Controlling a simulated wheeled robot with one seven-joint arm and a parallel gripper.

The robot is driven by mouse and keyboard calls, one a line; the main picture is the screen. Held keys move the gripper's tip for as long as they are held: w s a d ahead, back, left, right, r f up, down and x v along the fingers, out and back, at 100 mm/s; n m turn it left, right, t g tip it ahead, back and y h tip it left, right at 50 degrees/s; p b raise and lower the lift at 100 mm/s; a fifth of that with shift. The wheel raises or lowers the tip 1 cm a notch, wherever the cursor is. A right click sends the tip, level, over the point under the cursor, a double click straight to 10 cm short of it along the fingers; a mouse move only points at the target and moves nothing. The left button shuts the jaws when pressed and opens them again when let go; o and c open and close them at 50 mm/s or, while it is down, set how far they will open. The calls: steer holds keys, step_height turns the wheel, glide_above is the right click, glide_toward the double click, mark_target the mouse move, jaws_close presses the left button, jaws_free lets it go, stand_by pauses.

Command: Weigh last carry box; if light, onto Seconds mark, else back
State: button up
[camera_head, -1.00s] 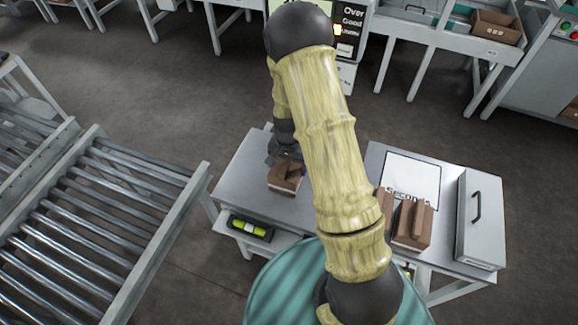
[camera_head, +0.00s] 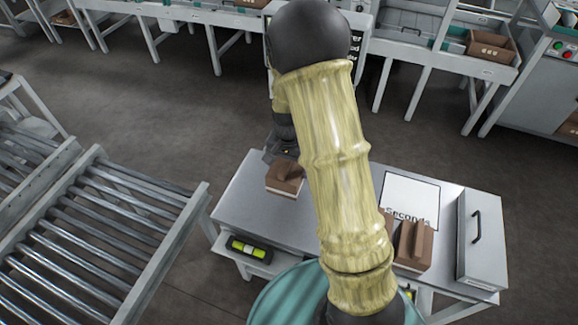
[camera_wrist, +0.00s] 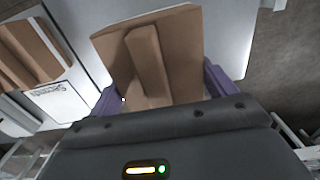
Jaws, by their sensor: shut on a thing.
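A brown carry box with a pale lower band (camera_head: 285,180) is at my gripper (camera_head: 283,152), over the left part of the grey table (camera_head: 250,205). In the wrist view the box (camera_wrist: 190,40) sits between the purple fingers of my gripper (camera_wrist: 165,95), which is shut on it. I cannot tell whether the box touches the table. The white Seconds mark (camera_head: 412,190) lies on the table's right part, its text partly covered by my arm and brown boxes. The Over/Good/Under display (camera_head: 357,47) stands behind, mostly hidden by my arm.
Brown carry boxes (camera_head: 413,245) stand at the front edge of the Seconds mark. A grey case with a black handle (camera_head: 483,240) is right of them. A roller conveyor (camera_head: 100,230) is at left. A yellow-green item (camera_head: 249,248) lies on a low shelf. Floor behind the table is clear.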

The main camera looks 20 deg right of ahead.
steer(key=r+p, duration=0.1)
steer(key=p, duration=0.2)
steer(key=r+n+p, duration=0.1)
steer(key=r+p, duration=0.1)
steer(key=r+n+p, duration=0.1)
steer(key=p, duration=0.2)
steer(key=shift+w+d+r+p, duration=0.1)
steer(key=shift+w+r+p, duration=0.15)
steer(key=shift+r+p, duration=0.1)
step_height(320, 180, up, 2)
steer(key=n+p, duration=0.1)
steer(key=p, duration=0.4)
steer(key=shift+r+n, duration=0.2)
steer(key=shift+n, duration=0.1)
step_height(320, 180, up, 4)
steer(key=n+p, duration=0.2)
steer(key=p, duration=0.7)
steer(key=r+n+p, duration=0.1)
steer(key=p, duration=0.2)
steer(key=shift+s+p, duration=0.15)
steer(key=shift+p, duration=0.2)
steer(key=shift+n, duration=0.3)
steer(key=shift+f, duration=0.1)
